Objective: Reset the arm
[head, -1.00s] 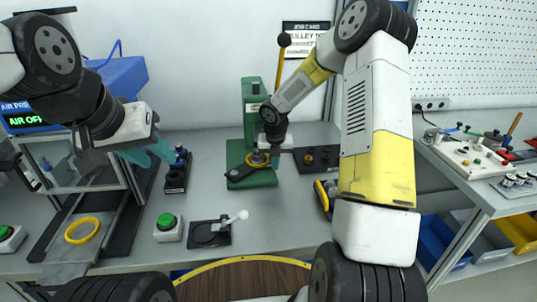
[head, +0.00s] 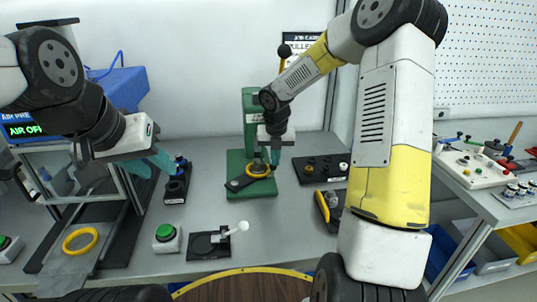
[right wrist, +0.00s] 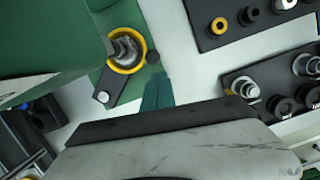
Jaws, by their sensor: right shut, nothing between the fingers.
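My right gripper (head: 275,157) hangs at the front of the green press (head: 250,104), with its teal fingers shut and empty. In the right wrist view its fingertips (right wrist: 157,88) are beside a yellow ring (right wrist: 108,50) around a metal post, apart from it in the picture. The ring on the press base also shows in the head view (head: 258,172). A lever with a black ball knob (head: 284,51) rises behind my right arm, which partly hides it. My left gripper (head: 155,163) is at the left, above the bench, with its teal fingers apart and nothing seen between them.
A black block with pegs (head: 321,168) stands right of the press. A green button box (head: 167,238) and a black fixture with a white handle (head: 208,243) are in front. A yellow ring (head: 80,240) lies in the left station. A side table (head: 500,215) is at right.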

